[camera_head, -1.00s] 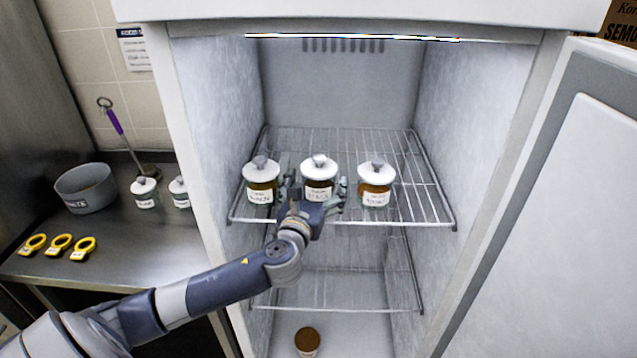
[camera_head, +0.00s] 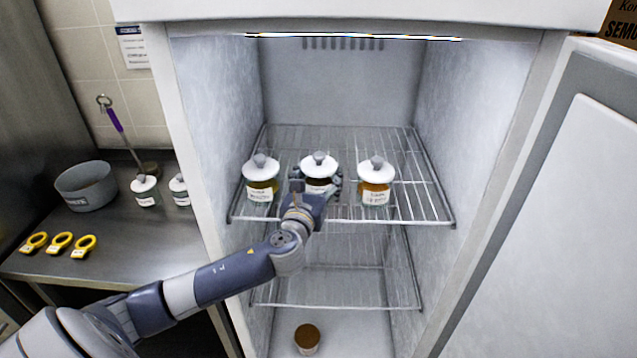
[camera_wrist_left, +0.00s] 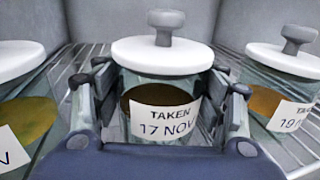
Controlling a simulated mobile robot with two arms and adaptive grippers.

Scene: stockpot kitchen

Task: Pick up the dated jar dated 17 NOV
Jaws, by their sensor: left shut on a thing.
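The dated jar marked "TAKEN 17 NOV" (camera_wrist_left: 165,118) is glass with dark contents and a white knobbed lid. In the head view this jar (camera_head: 319,163) stands upright in the middle of three on the upper wire shelf. My left gripper (camera_head: 318,186) is shut on it from the front, and the wrist view shows a finger of the gripper (camera_wrist_left: 162,105) on each side of the glass. The jar's lower part is hidden by the gripper. My right gripper is not in view.
A jar (camera_head: 261,178) stands to the left and a jar marked 19 (camera_head: 375,183) to the right, both close by. The fridge door (camera_head: 560,220) is open. Another jar (camera_head: 307,340) is at the fridge bottom. The counter holds a grey pot (camera_head: 87,187), jars and yellow rings.

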